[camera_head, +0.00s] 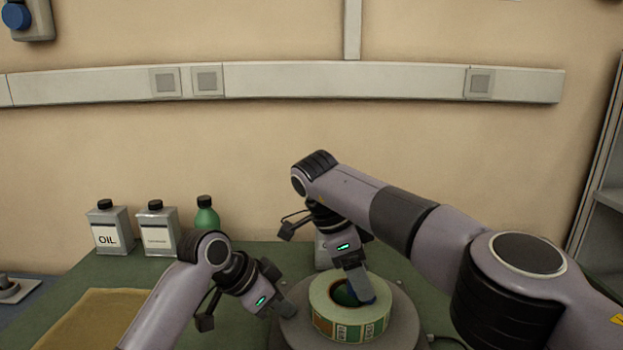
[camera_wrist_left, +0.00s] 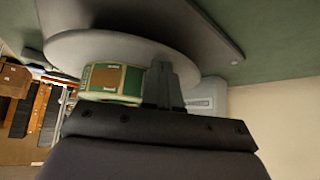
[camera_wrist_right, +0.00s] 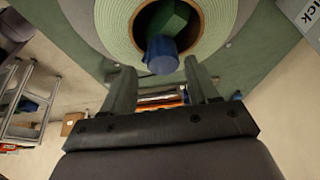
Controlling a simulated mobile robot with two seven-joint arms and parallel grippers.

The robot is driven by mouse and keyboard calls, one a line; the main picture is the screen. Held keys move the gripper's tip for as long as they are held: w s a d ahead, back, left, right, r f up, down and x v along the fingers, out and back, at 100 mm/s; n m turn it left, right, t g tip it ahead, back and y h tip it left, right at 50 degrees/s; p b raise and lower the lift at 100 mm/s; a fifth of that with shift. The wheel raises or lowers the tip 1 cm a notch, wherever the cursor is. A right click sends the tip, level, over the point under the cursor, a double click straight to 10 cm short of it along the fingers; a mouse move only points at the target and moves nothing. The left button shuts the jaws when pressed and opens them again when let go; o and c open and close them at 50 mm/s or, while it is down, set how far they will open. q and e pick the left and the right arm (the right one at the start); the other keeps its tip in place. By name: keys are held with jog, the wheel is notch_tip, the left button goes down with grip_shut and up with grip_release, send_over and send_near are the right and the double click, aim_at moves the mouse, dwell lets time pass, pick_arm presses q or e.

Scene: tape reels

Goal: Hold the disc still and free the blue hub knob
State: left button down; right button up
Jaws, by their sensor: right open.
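The grey disc (camera_head: 402,315) lies on the table at the front, with a pale green tape reel (camera_head: 323,312) on top. The blue hub knob (camera_wrist_right: 162,57) is in the reel's central hole, beside a green part (camera_wrist_right: 176,18); in the head view it is mostly hidden by my right gripper (camera_head: 359,290). In the right wrist view, my right gripper (camera_wrist_right: 160,78) is open, its fingers on either side of the knob with gaps. My left gripper (camera_head: 283,309) is at the disc's left edge, fingers together; its tips (camera_wrist_left: 164,66) seem to meet the disc (camera_wrist_left: 110,47), though contact is unclear.
An oil can (camera_head: 108,238), another can (camera_head: 156,240) and a green bottle (camera_head: 207,216) stand at the back left. A tan mat (camera_head: 85,318) lies at the front left.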

jog(key=shift+f, duration=0.45)
jog(key=shift+r, duration=0.15)
dwell(0.3)
jog(key=c, duration=0.9)
jog(key=shift+a, duration=0.1)
jog(key=shift+c, duration=0.3)
jog(key=shift+f, duration=0.2)
